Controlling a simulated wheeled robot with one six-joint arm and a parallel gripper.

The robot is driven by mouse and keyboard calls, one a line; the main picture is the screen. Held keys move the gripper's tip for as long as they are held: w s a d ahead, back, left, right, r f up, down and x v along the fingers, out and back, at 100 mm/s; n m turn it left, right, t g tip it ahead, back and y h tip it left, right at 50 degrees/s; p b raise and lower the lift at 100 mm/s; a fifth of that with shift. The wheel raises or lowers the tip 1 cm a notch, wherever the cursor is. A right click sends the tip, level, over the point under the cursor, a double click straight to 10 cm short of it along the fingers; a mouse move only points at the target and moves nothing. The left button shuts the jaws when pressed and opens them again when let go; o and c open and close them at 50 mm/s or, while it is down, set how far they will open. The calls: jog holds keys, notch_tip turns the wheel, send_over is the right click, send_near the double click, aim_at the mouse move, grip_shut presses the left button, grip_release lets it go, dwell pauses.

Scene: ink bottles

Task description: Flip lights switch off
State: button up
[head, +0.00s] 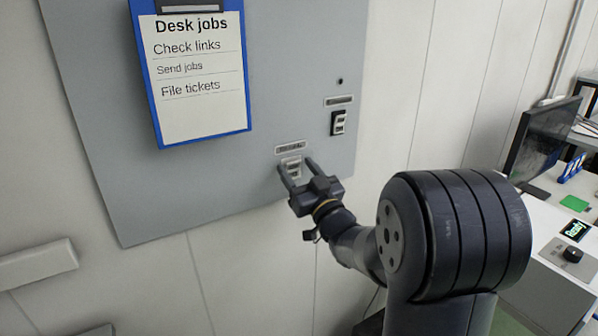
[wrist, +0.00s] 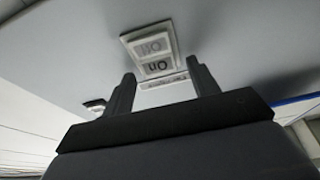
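A pale rocker switch (head: 291,169) is mounted low on a grey wall panel, under a small label plate (head: 290,148) too small to read. In the wrist view the switch (wrist: 150,50) appears upside down, with an "On" marking on the half nearer its plate and what looks like "Off" on the other. Which half is pressed in, I cannot tell. My gripper (head: 296,165) is open, its two fingers apart and pointing at the switch. In the wrist view the fingers (wrist: 163,84) show nothing held between them. Whether they touch the panel is unclear.
A dark switch (head: 338,122) with its own plate (head: 339,100) sits above and to the right on the grey panel (head: 200,190). A blue clipboard (head: 200,75) hangs at upper left. A desk (head: 570,210) with a monitor (head: 545,140) stands at right.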

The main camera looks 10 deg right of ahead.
jog(key=b+v, duration=0.2)
jog(key=v, duration=0.9)
jog(key=shift+w+r, duration=0.15)
jog(key=shift+w, duration=0.05)
jog(key=p+x, duration=0.2)
jog(key=x, duration=0.9)
jog(key=shift+s, duration=0.1)
jog(key=shift+s+p, duration=0.1)
jog(key=shift+p, duration=0.6)
jog(key=shift+f+b, duration=0.4)
jog(key=shift+b, duration=0.45)
